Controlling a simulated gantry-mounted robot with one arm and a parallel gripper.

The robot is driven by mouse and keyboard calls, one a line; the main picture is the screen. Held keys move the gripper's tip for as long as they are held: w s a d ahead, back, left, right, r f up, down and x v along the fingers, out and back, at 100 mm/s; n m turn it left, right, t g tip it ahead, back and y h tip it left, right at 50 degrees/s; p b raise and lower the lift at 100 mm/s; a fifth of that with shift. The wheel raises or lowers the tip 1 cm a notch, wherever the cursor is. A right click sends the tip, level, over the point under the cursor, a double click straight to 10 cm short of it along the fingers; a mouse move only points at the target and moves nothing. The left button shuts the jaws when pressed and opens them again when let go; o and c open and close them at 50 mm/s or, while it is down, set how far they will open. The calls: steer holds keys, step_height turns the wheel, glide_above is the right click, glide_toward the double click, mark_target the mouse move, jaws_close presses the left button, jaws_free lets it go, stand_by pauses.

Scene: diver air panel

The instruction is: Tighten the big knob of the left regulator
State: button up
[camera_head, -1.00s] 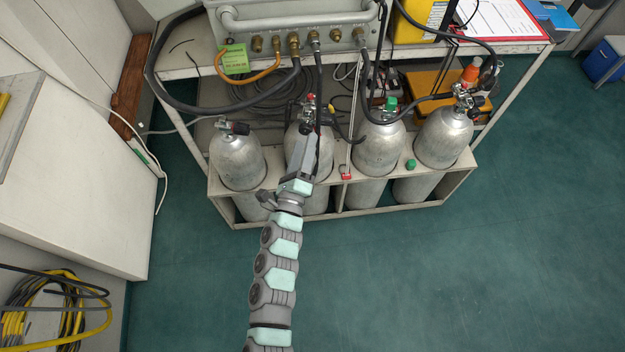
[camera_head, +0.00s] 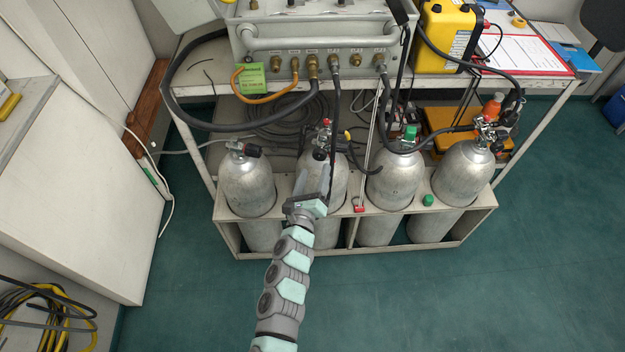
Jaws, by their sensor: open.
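A regulator with a small red part (camera_head: 326,123) sits on top of the second silver cylinder (camera_head: 336,170) from the left. Its dark body (camera_head: 320,154) shows just beyond my fingers, but its big knob is too small to make out surely. My gripper (camera_head: 323,176) is open and empty in front of this cylinder, its fingers pointing up toward the valve. It covers part of the cylinder. I see a gap in the picture between the fingertips and the red part; contact with the lower parts cannot be told.
Several cylinders stand in a grey rack (camera_head: 345,245). The leftmost cylinder (camera_head: 247,185) has a black-knobbed valve (camera_head: 252,150). Black hoses (camera_head: 245,122) hang from the grey air panel (camera_head: 315,45) above. A red-ended rod (camera_head: 359,207) is close right of my gripper. Green floor (camera_head: 420,300) in front is clear.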

mark_target(319, 157)
steer(key=shift+p+x, duration=0.3)
steer(key=shift+x, duration=0.85)
steer(key=shift+w+d, duration=0.15)
steer(key=shift+w, duration=0.15)
steer(key=shift+b+x, duration=1.05)
steer(key=shift+x, duration=1.1)
steer(key=shift+b, duration=0.3)
steer(key=shift+c, duration=0.2)
